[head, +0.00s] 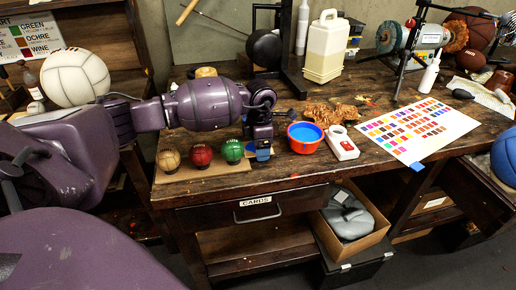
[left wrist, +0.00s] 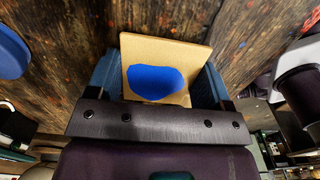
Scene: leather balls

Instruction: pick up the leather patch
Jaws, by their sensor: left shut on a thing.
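The leather patch (left wrist: 133,58) is a tan square with a blue blotch, seen in the left wrist view between my two blue fingers. My left gripper (left wrist: 154,88) is shut on it, one finger at each side edge. My right gripper is not in view.
A white device (head: 342,143), a crumpled brown piece (head: 331,113) and a color chart (head: 417,129) lie to the right. A white jug (head: 325,47) and a black stand are behind.

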